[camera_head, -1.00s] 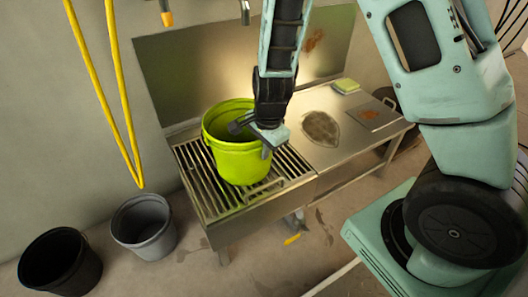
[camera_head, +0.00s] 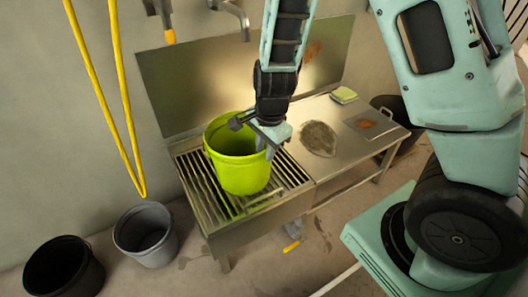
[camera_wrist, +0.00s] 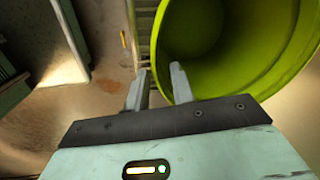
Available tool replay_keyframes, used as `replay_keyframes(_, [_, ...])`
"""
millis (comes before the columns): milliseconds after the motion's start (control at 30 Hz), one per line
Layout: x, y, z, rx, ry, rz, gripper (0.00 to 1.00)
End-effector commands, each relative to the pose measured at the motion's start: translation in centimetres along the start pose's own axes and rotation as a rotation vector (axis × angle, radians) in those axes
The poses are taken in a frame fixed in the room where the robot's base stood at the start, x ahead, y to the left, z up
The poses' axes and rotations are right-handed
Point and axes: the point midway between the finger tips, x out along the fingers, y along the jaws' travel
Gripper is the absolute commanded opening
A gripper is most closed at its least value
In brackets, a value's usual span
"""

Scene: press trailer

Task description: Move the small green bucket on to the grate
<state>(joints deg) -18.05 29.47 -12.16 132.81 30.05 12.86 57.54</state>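The lime-green bucket (camera_head: 238,172) stands upright on the slatted metal grate (camera_head: 202,190) at the left end of the steel bench. It looks empty, and its base appears to rest on the slats. My gripper (camera_head: 267,148) is at the bucket's right rim. In the wrist view, my gripper (camera_wrist: 159,80) has its fingers apart, with a gap between them. One finger is outside the bucket (camera_wrist: 270,55) and the other overlaps its inner side, so the rim lies between them. Contact with the wall cannot be made out.
A grey bucket (camera_head: 146,236) and a black bucket (camera_head: 62,268) stand on the floor at left. A yellow hose (camera_head: 95,80) hangs on the wall. The bench top to the right holds a sponge (camera_head: 344,95). A steel backsplash (camera_head: 190,80) rises behind the grate.

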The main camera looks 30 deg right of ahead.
Motion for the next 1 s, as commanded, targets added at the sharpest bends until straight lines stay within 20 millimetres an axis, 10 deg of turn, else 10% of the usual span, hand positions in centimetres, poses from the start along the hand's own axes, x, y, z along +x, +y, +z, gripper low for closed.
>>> replay_keyframes(500, [-7.5,0.4,1.8,-0.103,-0.031,0.002,0.24])
replay_keyframes(800, [-16.0,8.9,14.5,-1.265,-0.193,-0.017,0.24])
replay_keyframes(1000, [-19.2,14.7,16.8,-1.89,-0.162,0.004,0.24])
